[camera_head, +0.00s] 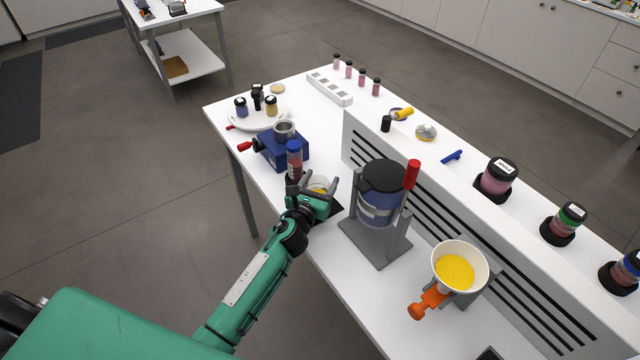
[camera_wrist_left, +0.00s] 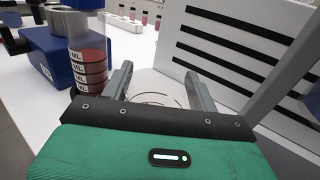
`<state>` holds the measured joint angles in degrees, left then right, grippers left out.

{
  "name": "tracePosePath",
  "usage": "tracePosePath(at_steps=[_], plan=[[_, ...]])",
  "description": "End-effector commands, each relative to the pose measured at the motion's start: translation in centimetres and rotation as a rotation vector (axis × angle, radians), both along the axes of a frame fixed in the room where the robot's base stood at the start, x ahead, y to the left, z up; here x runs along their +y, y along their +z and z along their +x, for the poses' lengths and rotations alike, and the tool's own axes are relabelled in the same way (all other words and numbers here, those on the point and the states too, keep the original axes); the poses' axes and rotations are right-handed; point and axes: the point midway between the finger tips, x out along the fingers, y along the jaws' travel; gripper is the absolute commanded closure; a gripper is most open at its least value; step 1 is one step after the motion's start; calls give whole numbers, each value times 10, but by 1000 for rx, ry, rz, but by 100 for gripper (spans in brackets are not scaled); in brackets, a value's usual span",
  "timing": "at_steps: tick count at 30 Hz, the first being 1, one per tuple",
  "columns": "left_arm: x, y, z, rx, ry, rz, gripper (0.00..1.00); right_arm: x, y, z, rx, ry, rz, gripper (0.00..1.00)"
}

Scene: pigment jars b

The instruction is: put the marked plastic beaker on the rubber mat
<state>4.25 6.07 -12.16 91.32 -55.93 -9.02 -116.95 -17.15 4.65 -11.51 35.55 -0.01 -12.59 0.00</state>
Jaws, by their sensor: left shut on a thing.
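The plastic beaker (camera_head: 319,182) is pale and see-through, with something yellow showing at it in the head view. My left gripper (camera_head: 318,187) is shut on it, one finger on each side. In the left wrist view the beaker (camera_wrist_left: 158,88) sits between the two fingers, with thin brownish lines on it; its lower part is hidden by my gripper. A dark flat patch, which looks like the rubber mat (camera_head: 336,209), shows just right of and below my gripper. I cannot tell whether the beaker touches it. My right gripper is not in view.
A stack of red jars with a blue top (camera_head: 294,158) stands close left of the gripper, before a blue device (camera_head: 270,152). A grey press stand (camera_head: 376,243) is close on the right. A slotted white panel (camera_head: 450,215) runs behind. A funnel holds yellow powder (camera_head: 457,272).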

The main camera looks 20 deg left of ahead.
Motion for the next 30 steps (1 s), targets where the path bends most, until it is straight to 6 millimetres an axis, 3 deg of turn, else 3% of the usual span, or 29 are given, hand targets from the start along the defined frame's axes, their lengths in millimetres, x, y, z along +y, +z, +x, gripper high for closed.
tracePosePath(at_steps=[12, 13, 16, 28, 30], plan=[[0, -7, 0, 0, -1, 0, 68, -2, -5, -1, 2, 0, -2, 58], [0, -6, 0, 0, -1, 0, 36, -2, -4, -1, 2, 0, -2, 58], [0, -5, 0, 0, -1, 0, 18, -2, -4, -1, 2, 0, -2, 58], [0, 1, -1, 0, -1, 1, 18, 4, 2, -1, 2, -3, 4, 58], [1, -5, -11, 2, 0, 2, 18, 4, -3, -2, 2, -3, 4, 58]])
